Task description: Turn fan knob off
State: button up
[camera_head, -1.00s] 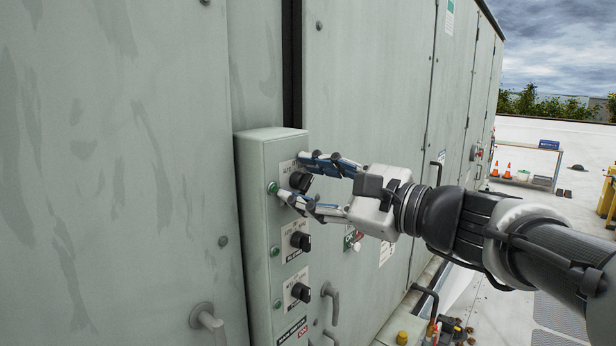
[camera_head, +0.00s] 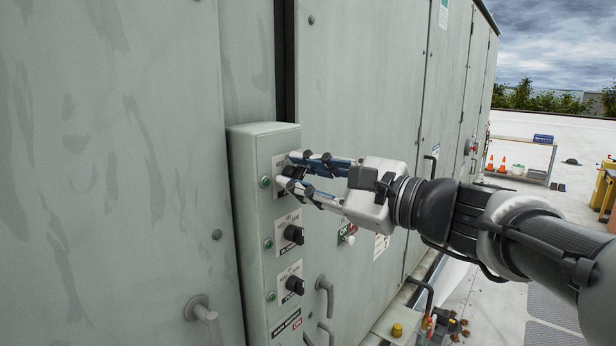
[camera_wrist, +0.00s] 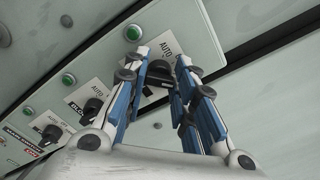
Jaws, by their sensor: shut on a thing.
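The top knob on the grey control box (camera_head: 262,245) is black and sits on a plate marked AUTO. In the head view my gripper (camera_head: 292,172) reaches it from the right and mostly hides it. In the wrist view the black knob (camera_wrist: 158,76) shows between the two blue-and-grey fingers, and my gripper (camera_wrist: 160,82) is shut on it. The full position of its pointer is hidden by the fingers. Below it are a middle black knob (camera_head: 293,234) and a lower black knob (camera_head: 295,285), each on its own label plate.
Green lights, such as the top one (camera_head: 265,182), sit along the box's side. Door handles (camera_head: 325,295) stand out right of and below the box. A cart (camera_head: 525,160) and orange cones (camera_head: 503,164) stand far off on the roof.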

jog(key=shift+f+b, duration=0.1)
jog(key=shift+b, duration=0.25)
jog(key=shift+f+n+b, duration=0.1)
jog(key=shift+n+b, duration=4)
jog(key=shift+b, duration=1.35)
jog(key=o, duration=1.1)
jog(key=shift+c, duration=0.2)
